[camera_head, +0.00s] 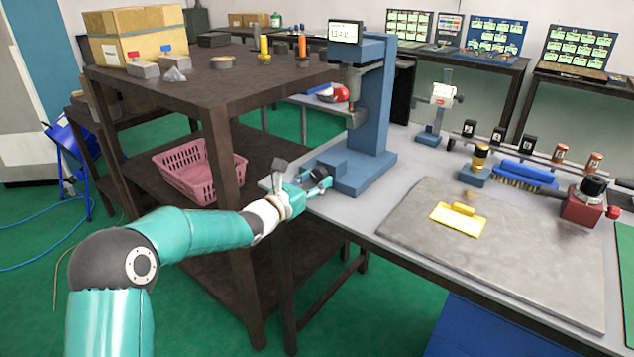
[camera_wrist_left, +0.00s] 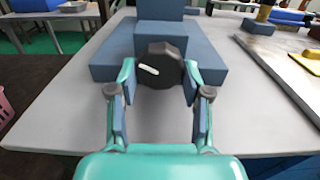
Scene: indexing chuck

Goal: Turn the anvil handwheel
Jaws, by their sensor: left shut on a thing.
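The anvil handwheel (camera_wrist_left: 160,66) is a dark faceted knob with a white mark on its face, on the front of the blue stand. In the wrist view the mark slants slightly down to the right. In the head view the blue stand (camera_head: 367,100) is at the table's left corner. My left gripper (camera_head: 309,181) reaches it from the front left and partly hides the handwheel. In the wrist view the fingers of my left gripper (camera_wrist_left: 160,80) lie on both sides of the handwheel, shut on it. My right gripper is not in view.
On the grey table, a stone plate (camera_head: 520,270) with a yellow piece (camera_head: 458,222) lies right of the stand.

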